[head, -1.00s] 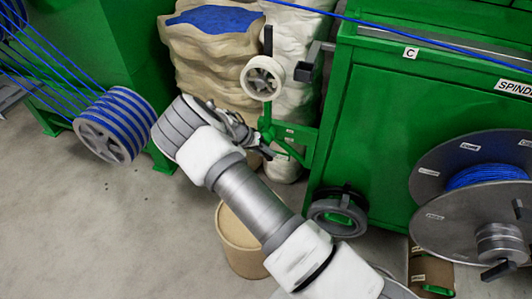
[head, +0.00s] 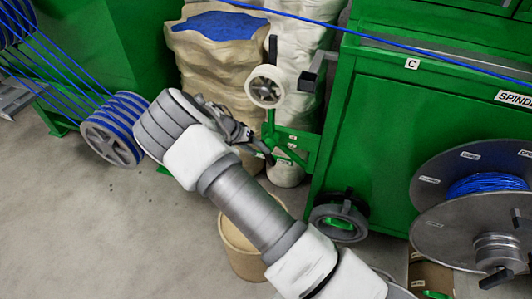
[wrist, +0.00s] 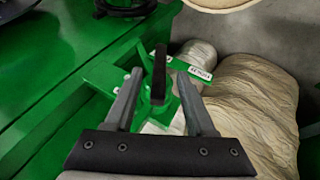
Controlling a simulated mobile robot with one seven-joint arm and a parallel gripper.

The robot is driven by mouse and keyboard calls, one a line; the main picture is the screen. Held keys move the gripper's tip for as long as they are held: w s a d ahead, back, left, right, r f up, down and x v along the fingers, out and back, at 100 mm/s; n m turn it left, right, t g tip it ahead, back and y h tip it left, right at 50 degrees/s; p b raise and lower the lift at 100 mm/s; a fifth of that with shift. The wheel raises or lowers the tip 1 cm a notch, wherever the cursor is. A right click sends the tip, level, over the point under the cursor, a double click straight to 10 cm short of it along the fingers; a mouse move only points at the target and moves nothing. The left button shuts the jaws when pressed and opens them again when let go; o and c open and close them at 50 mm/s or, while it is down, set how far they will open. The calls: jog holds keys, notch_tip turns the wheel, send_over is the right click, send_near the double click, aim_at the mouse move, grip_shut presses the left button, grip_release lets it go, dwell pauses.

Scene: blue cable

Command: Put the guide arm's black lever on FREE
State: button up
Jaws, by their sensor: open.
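The green guide arm (head: 270,124) stands beside the green cabinet, with a white spoked wheel (head: 265,87) at its top. In the wrist view its black lever (wrist: 158,76) stands between the two grey fingers of my gripper (wrist: 160,84). The fingers are open, one on each side of the lever, with a gap visible on both sides. White labels (wrist: 201,72) sit on the green plate beyond the lever; their words are too small to read surely. In the head view my gripper (head: 255,142) is at the guide arm's lower bracket and partly hides the lever.
The green cabinet (head: 390,130) stands to the right, with a large grey reel (head: 475,200) in front. A beige sack (head: 205,60) stands behind the guide arm. A round tan drum (head: 245,262) is below my arm. A blue cable (head: 420,47) runs overhead.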

jog(key=p+v, duration=0.2)
jog(key=v, duration=0.7)
jog(key=shift+r, duration=0.25)
jog(key=shift+a, duration=0.1)
jog(key=s+d+r+y, duration=0.3)
jog(key=s+d+r, duration=0.25)
jog(key=r, duration=0.45)
jog(key=s+d+r+y, duration=0.3)
jog(key=s+d+r, duration=0.3)
jog(key=r, duration=0.5)
jog(key=s+d+r+n+t, duration=0.2)
jog(key=s+d+r, duration=0.2)
jog(key=s, duration=0.6)
jog(key=s+d+r+n+t, duration=0.1)
jog(key=s+d+r, duration=0.25)
jog(key=s, duration=0.65)
notch_tip(320, 180, up, 19)
jog(key=p, duration=1.8)
jog(key=shift+w+y+p, duration=0.3)
jog(key=shift+w+p, duration=0.05)
jog(key=shift+w, duration=0.05)
